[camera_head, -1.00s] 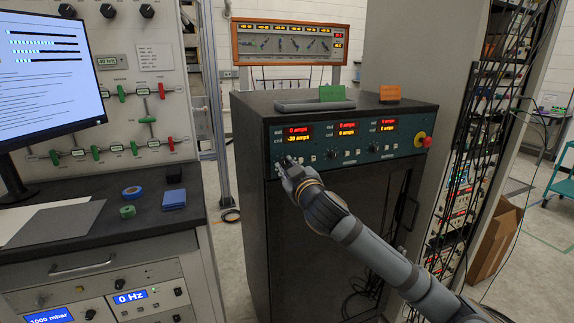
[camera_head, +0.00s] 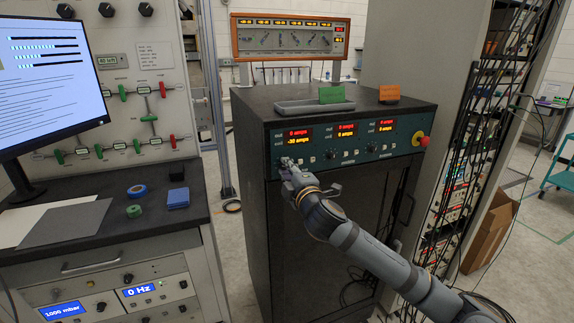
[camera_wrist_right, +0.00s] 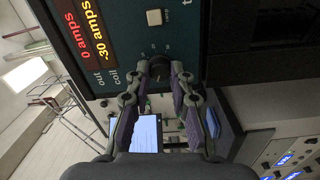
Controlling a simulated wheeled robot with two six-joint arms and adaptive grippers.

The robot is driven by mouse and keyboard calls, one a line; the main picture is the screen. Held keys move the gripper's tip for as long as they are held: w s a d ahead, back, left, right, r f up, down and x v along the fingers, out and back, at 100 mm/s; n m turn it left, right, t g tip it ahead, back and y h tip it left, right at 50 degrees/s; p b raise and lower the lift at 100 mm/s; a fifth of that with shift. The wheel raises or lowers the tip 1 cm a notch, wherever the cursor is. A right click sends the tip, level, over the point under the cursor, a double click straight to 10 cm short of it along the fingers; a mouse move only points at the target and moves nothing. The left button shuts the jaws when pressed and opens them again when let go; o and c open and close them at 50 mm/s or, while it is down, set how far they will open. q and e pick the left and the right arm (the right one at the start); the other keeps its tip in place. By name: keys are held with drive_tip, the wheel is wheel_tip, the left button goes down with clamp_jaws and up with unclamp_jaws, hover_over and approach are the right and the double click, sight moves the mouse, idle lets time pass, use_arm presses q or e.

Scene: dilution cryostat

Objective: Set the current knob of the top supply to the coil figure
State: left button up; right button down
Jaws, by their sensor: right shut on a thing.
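The dark cabinet's teal front panel (camera_head: 352,155) carries three red and amber readouts with knobs and buttons. The left readout (camera_head: 299,137) shows 0 amps above -30 amps; the right wrist view labels these lines out and coil (camera_wrist_right: 88,38). My right gripper (camera_head: 287,164) is at the knob below this left readout and hides it in the head view. In the right wrist view the dark round knob (camera_wrist_right: 158,67) sits between the fingertips of my right gripper (camera_wrist_right: 158,78), which is shut on it. My left gripper is not in view.
A red emergency button (camera_head: 422,139) sits at the panel's right end. A cable-hung rack (camera_head: 470,160) stands right; a bench with a monitor (camera_head: 45,75) stands left.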

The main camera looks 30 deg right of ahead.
sight(282, 130)
drive_tip(key=shift+f+n+p, duration=0.15)
drive_tip(key=shift+n+p, duration=2)
drive_tip(key=shift+n, duration=3.05)
drive_tip(key=shift+f, duration=0.1)
drive_tip(key=c, duration=1.2)
unclamp_jaws()
wheel_tip(282, 130, up, 10)
drive_tip(key=shift+r, duration=0.15)
